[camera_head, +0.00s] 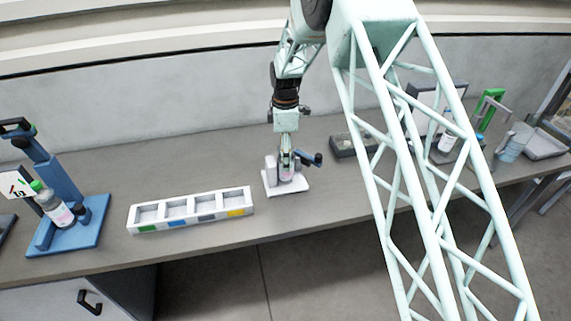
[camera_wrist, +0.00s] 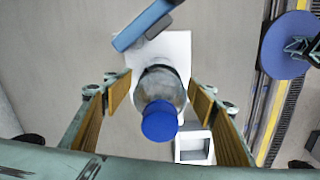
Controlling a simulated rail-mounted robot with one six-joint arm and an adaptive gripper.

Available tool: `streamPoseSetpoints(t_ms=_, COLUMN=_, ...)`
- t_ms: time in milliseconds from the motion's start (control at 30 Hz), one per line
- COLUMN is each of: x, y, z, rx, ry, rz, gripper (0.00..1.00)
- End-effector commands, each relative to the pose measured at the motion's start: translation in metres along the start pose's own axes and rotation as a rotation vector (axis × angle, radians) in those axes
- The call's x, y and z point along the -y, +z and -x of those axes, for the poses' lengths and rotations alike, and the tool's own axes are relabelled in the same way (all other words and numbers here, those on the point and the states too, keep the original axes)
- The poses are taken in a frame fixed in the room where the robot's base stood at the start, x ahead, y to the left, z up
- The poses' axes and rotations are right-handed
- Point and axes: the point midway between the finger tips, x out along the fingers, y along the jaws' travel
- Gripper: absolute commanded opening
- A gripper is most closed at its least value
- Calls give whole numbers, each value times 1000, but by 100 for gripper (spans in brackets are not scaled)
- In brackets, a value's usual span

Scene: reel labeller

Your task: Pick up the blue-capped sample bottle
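The blue-capped sample bottle (camera_wrist: 158,82) is clear, and its blue cap (camera_wrist: 160,121) faces the wrist camera. It sits at a small white stand (camera_head: 288,188) on the bench; in the head view the bottle is small and largely hidden by my gripper (camera_head: 286,157). In the wrist view my gripper (camera_wrist: 158,100) is open, with one tan-padded finger on each side of the bottle and a visible gap on both sides. The stand shows there as a white plate (camera_wrist: 172,45), with a blue lever-like part (camera_wrist: 145,24) beside the bottle.
A white four-compartment rack (camera_head: 190,211) with coloured labels lies left of the stand. A blue device (camera_head: 72,232) with a green-capped bottle (camera_head: 55,208) stands at far left. A dark tray (camera_head: 350,146) and a green frame (camera_head: 487,108) are right. Bench between rack and wall is clear.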

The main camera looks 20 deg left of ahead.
Motion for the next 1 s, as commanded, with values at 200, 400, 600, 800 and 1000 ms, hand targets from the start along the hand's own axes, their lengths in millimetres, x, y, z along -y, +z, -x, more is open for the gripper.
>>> streamPoseSetpoints(t_ms=200, x=0, y=0, z=0, rx=0, ry=0, rz=0, gripper=33)
streamPoseSetpoints(t_ms=400, x=0, y=0, z=1, rx=0, ry=1, rz=0, gripper=15)
streamPoseSetpoints(t_ms=600, x=0, y=0, z=1, rx=0, ry=1, rz=0, gripper=15)
streamPoseSetpoints(t_ms=800, x=0, y=0, z=4, rx=0, ry=1, rz=0, gripper=15)
streamPoseSetpoints(t_ms=1000, x=0, y=0, z=15, rx=0, ry=1, rz=0, gripper=15)
